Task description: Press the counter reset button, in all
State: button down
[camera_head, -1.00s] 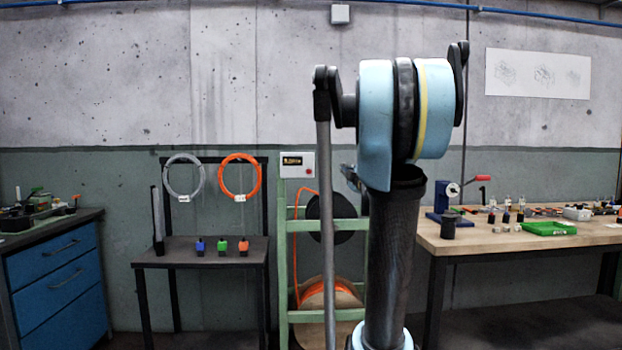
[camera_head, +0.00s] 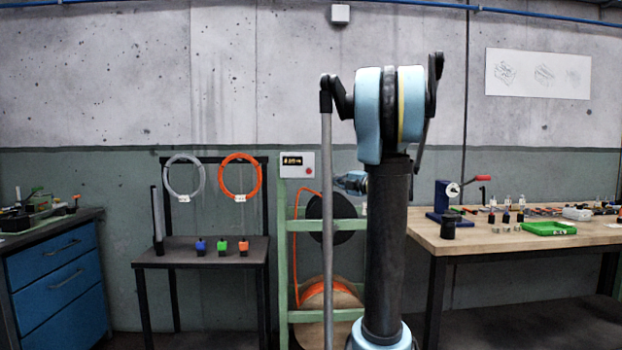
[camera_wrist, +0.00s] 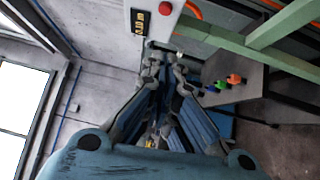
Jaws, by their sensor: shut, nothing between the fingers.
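The counter box (camera_head: 297,165) is a pale box with a dark, lit display, fixed at the top of the green reel rack. Its small red reset button (camera_head: 308,171) is at the lower right of its face. In the wrist view the counter box (camera_wrist: 151,28) is at the top edge, with the red button (camera_wrist: 165,8) in plain sight. My gripper (camera_wrist: 162,52) is shut and empty, its tips just below the box in that picture; whether they touch it I cannot tell. In the head view part of my wrist shows right of the box, and the fingertips are unclear.
The green rack (camera_head: 284,240) carries a black reel (camera_head: 343,220) and a reel of orange cable (camera_head: 318,297). A small dark table (camera_head: 195,256) with coloured blocks and hanging cable rings stands left. A wooden workbench (camera_head: 480,240) stands right. Open space lies between the rack and small table.

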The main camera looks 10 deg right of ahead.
aim_at(309, 171)
jog(key=shift+w+d+x, duration=0.3)
jog(key=shift+d+x, duration=0.05)
jog(key=shift+x, duration=1.8)
jog(key=shift+w+d+x, duration=0.3)
jog(key=shift+d+x, duration=0.05)
jog(key=shift+x, duration=1.8)
jog(key=shift+w+d+x, duration=0.35)
jog(key=shift+x, duration=1.75)
jog(key=shift+w, duration=0.1)
